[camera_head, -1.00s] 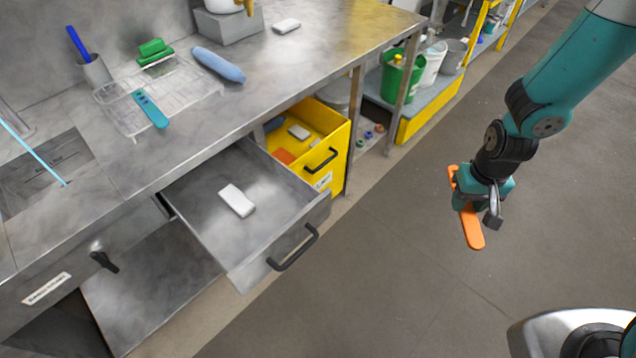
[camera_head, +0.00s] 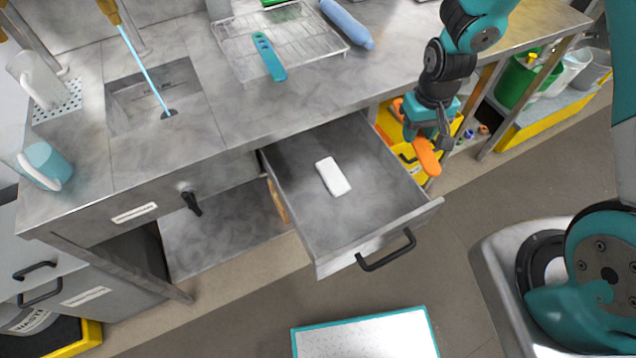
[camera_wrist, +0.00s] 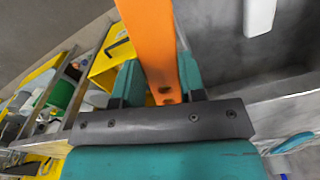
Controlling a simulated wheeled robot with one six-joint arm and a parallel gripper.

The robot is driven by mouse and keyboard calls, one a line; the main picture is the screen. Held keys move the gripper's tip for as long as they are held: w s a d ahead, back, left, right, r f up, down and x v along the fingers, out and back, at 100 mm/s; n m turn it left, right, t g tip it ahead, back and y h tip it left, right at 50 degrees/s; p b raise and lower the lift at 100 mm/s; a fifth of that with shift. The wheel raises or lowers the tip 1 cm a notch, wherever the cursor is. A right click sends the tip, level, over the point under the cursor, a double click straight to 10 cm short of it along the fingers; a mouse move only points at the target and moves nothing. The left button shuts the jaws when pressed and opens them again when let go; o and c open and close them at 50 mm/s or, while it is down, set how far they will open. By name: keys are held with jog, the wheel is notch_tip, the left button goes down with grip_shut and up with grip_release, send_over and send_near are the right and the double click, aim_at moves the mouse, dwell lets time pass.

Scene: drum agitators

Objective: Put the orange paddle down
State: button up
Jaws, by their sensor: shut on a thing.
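The orange paddle (camera_head: 427,157) is held in my gripper (camera_head: 428,137), which is shut on it. In the head view my gripper is in the air at the right of the open grey drawer, in front of the yellow drawer. In the wrist view the orange paddle (camera_wrist: 150,40) runs up from between the teal fingers (camera_wrist: 160,85). A small orange end of the paddle also shows on the other side of the gripper. Part of the paddle is hidden by the gripper.
The open grey drawer (camera_head: 300,205) holds a white block (camera_head: 332,176). On the bench are a wire rack (camera_head: 235,50), a teal paddle (camera_head: 269,57) and a blue rounded object (camera_head: 347,24). A white-topped, teal-edged surface (camera_head: 365,335) is low in front. A green bucket (camera_head: 517,80) stands at the right.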

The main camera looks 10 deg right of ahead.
jog(key=a+n+b, duration=0.1)
jog(key=a+b, duration=0.3)
jog(key=b, duration=0.1)
jog(key=n+b, duration=0.2)
jog(key=b, duration=0.4)
send_near(370, 186)
notch_tip(370, 186, down, 7)
jog(key=shift+f+b, duration=0.1)
jog(key=shift+b, duration=0.2)
jog(key=shift+f, duration=0.2)
jog(key=o, duration=0.9)
jog(key=shift+r, duration=0.15)
